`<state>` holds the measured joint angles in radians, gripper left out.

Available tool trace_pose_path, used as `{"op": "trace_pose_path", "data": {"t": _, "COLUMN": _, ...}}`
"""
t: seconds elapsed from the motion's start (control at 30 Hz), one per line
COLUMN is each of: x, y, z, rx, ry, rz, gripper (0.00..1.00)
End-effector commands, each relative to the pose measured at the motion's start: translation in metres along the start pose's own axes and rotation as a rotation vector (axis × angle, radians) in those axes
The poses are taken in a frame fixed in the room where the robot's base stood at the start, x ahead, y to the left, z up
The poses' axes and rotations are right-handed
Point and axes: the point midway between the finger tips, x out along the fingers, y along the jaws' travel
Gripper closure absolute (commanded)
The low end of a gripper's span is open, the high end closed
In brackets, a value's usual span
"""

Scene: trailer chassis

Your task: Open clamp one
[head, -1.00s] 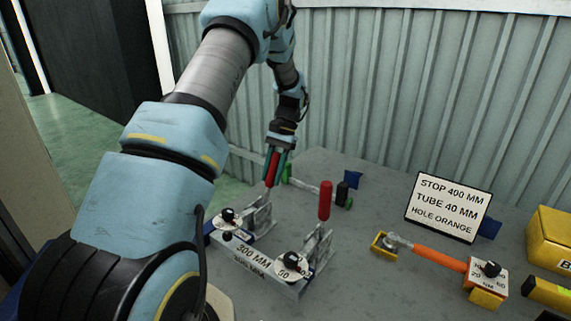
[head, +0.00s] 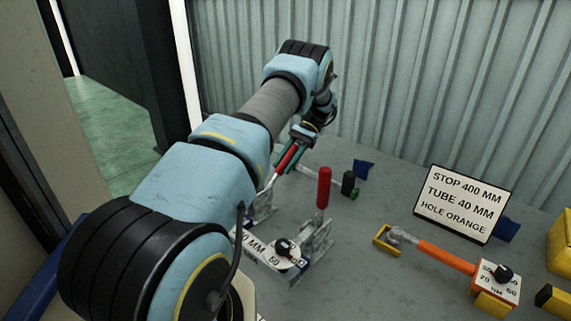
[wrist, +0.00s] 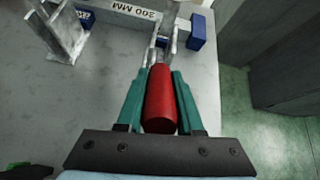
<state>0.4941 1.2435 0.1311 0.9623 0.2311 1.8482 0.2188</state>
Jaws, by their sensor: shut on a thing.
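Two toggle clamps with red handles stand on the fixture rail (head: 296,270). My gripper (head: 290,157) is shut on the red handle (wrist: 160,103) of the left clamp; its green fingers lie on both sides of the handle in the wrist view. In the head view this handle leans to the upper right, and its metal lever (head: 268,190) runs down to a base partly hidden by my arm. The other clamp's red handle (head: 324,187) stands upright, untouched. Its metal bracket also shows in the wrist view (wrist: 66,38). I see no number on either clamp.
A black dial (head: 283,247) sits on the rail. A sign (head: 463,204) reads stop 400 mm, tube 40 mm, hole orange. An orange-handled tool (head: 445,255) lies right. A black-and-green piece (head: 349,185) and blue block (head: 363,166) are behind. A corrugated wall (head: 430,90) closes the back.

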Motion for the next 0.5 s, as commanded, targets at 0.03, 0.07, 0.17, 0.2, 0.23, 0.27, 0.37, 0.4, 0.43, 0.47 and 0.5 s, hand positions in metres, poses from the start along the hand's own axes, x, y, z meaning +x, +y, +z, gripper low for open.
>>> {"op": "trace_pose_path", "data": {"t": 0.03, "x": -0.0002, "y": 0.0009, "z": -0.0017, "rx": 0.002, "ry": 0.002, "rz": -0.003, "gripper": 1.0}}
{"op": "trace_pose_path", "data": {"t": 0.07, "x": -0.0002, "y": 0.001, "z": -0.0017, "rx": 0.002, "ry": 0.002, "rz": -0.003, "gripper": 1.0}}
{"op": "trace_pose_path", "data": {"t": 0.17, "x": -0.0001, "y": 0.0011, "z": -0.0018, "rx": 0.002, "ry": 0.002, "rz": -0.003, "gripper": 1.0}}
{"op": "trace_pose_path", "data": {"t": 0.2, "x": 0.0, "y": 0.0011, "z": -0.0019, "rx": 0.002, "ry": 0.002, "rz": -0.003, "gripper": 1.0}}
{"op": "trace_pose_path", "data": {"t": 0.23, "x": 0.0, "y": 0.0011, "z": -0.002, "rx": 0.002, "ry": 0.002, "rz": -0.003, "gripper": 1.0}}
{"op": "trace_pose_path", "data": {"t": 0.27, "x": 0.0001, "y": 0.0012, "z": -0.0021, "rx": 0.002, "ry": 0.002, "rz": -0.003, "gripper": 1.0}}
{"op": "trace_pose_path", "data": {"t": 0.37, "x": 0.0003, "y": 0.0013, "z": -0.0023, "rx": 0.003, "ry": 0.003, "rz": -0.004, "gripper": 0.61}}
{"op": "trace_pose_path", "data": {"t": 0.4, "x": 0.0003, "y": 0.0013, "z": -0.0022, "rx": 0.003, "ry": 0.002, "rz": -0.003, "gripper": 0.56}}
{"op": "trace_pose_path", "data": {"t": 0.43, "x": 0.0004, "y": 0.0013, "z": -0.0022, "rx": 0.002, "ry": 0.002, "rz": -0.003, "gripper": 0.53}}
{"op": "trace_pose_path", "data": {"t": 0.47, "x": 0.0004, "y": 0.0012, "z": -0.0021, "rx": 0.002, "ry": 0.002, "rz": -0.003, "gripper": 0.5}}
{"op": "trace_pose_path", "data": {"t": 0.5, "x": 0.0004, "y": 0.0011, "z": -0.0019, "rx": 0.002, "ry": 0.001, "rz": -0.003, "gripper": 0.45}}
